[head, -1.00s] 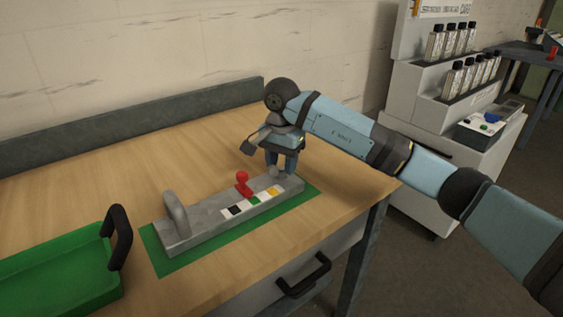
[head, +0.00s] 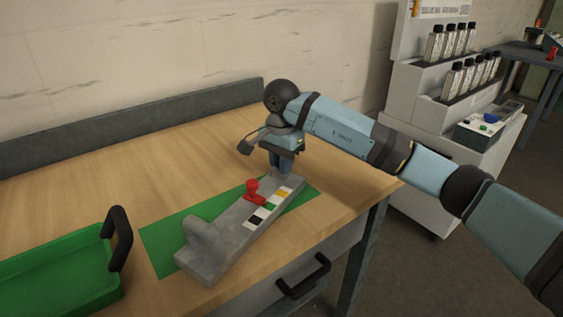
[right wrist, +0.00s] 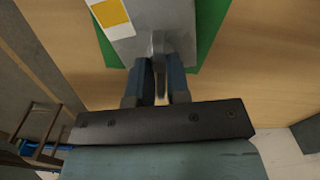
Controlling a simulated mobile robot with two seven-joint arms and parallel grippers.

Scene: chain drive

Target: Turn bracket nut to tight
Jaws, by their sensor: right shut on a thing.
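A long grey block (head: 232,232) lies skewed on a green mat (head: 160,238), its near left end overhanging the mat's front edge. It carries a red lever-like piece (head: 253,190), a row of white, black, green and yellow squares, and a rounded grey upright piece (head: 203,229) at its near end. My right gripper (head: 281,168) points down at the block's far end. In the right wrist view its fingers (right wrist: 159,72) are shut on a small grey upright piece (right wrist: 158,44), possibly the bracket nut. The fingers partly hide it. My left gripper is not in view.
A green tray (head: 60,245) with a black handle (head: 118,238) is at the table's left. The table's front edge and a drawer handle (head: 303,277) are close to the block's near side. The wooden tabletop (head: 130,165) behind the mat is clear.

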